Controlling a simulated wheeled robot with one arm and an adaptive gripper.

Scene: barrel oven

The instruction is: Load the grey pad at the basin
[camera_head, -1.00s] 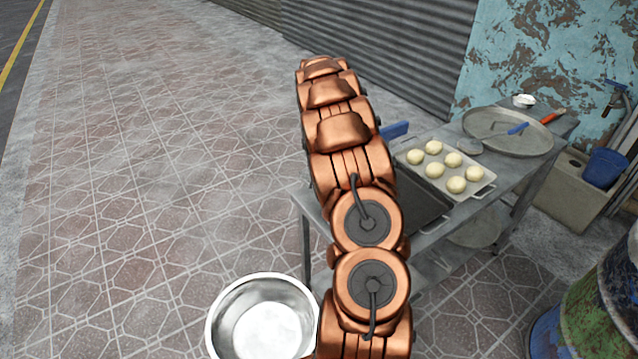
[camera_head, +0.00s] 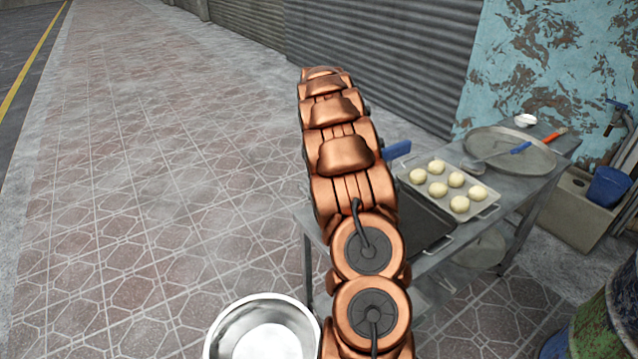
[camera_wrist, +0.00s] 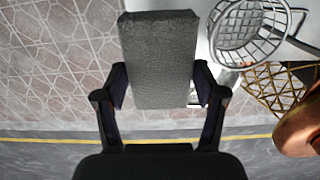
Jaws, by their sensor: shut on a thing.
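My gripper (camera_wrist: 160,88) is shut on the grey pad (camera_wrist: 158,50), a rough dark grey block, in the wrist view. The fingers press on its two sides, and the pad extends beyond them. In the head view my arm hides the gripper and the pad. A pale stone basin (camera_head: 572,224) stands at the right beyond the table, with a dark opening in its top. A shiny round metal bowl (camera_head: 265,335) is also at the bottom of the head view, cut off by the edge. I cannot tell which one the task means. The pad appears apart from both.
A metal table (camera_head: 508,212) carries a tray (camera_head: 485,207) of dough balls, a dark pan (camera_head: 425,222) and a round pan (camera_head: 500,143). A blue bucket (camera_head: 608,187) is at the stone basin. A wire basket (camera_wrist: 238,30) is close right of the pad. Open paving lies left.

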